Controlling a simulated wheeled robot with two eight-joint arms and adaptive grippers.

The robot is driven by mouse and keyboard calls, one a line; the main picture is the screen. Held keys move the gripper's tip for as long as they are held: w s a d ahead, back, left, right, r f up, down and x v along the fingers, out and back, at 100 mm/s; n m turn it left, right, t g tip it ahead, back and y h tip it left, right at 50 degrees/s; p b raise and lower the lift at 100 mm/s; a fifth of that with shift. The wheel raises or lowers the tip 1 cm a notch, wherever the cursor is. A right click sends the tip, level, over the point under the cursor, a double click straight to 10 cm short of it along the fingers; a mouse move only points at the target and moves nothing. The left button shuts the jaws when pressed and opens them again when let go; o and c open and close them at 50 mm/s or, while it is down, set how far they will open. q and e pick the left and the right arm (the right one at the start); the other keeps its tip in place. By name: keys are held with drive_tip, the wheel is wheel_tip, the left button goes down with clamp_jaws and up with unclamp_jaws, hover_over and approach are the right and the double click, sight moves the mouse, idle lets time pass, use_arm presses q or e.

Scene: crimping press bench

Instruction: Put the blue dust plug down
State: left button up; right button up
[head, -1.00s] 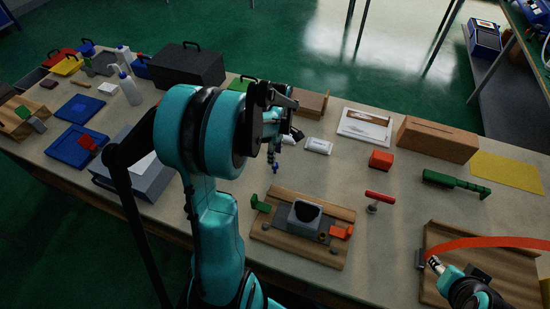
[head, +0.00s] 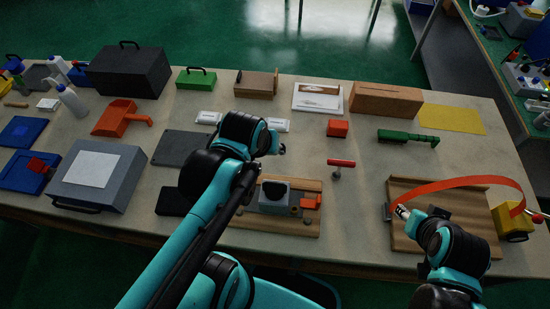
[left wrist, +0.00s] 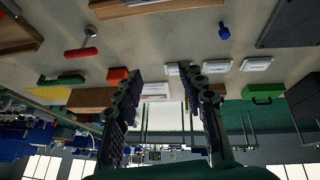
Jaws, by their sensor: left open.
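The blue dust plug (left wrist: 224,31) stands on the bench top in the left wrist view, apart from my left gripper. In the head view I cannot see it; my left arm covers that part of the bench. My left gripper (left wrist: 160,72) is open, with nothing between its two dark fingers. It also shows in the head view (head: 281,149), small, above the bench behind the wooden fixture (head: 305,228). My right gripper (head: 402,212) is over the wooden board at the right, beside one end of the red band; its fingers are too small to read.
A dark mat (head: 183,147) lies left of my left arm. A red-handled tool (head: 341,163), an orange block (head: 338,128) and a green brush (head: 408,137) are to the right. The red band (head: 470,182) arches over the wooden board (head: 400,187). Bare bench lies around the red-handled tool.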

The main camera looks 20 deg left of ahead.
use_arm(q)
drive_tip(key=s+d+m, duration=0.1)
drive_tip(key=m, duration=0.1)
drive_tip(key=s+d+m+t, duration=0.1)
drive_tip(key=d+m, duration=0.1)
drive_tip(key=shift+s+f+h, duration=0.1)
drive_tip(key=shift+h, duration=0.2)
idle(1.2)
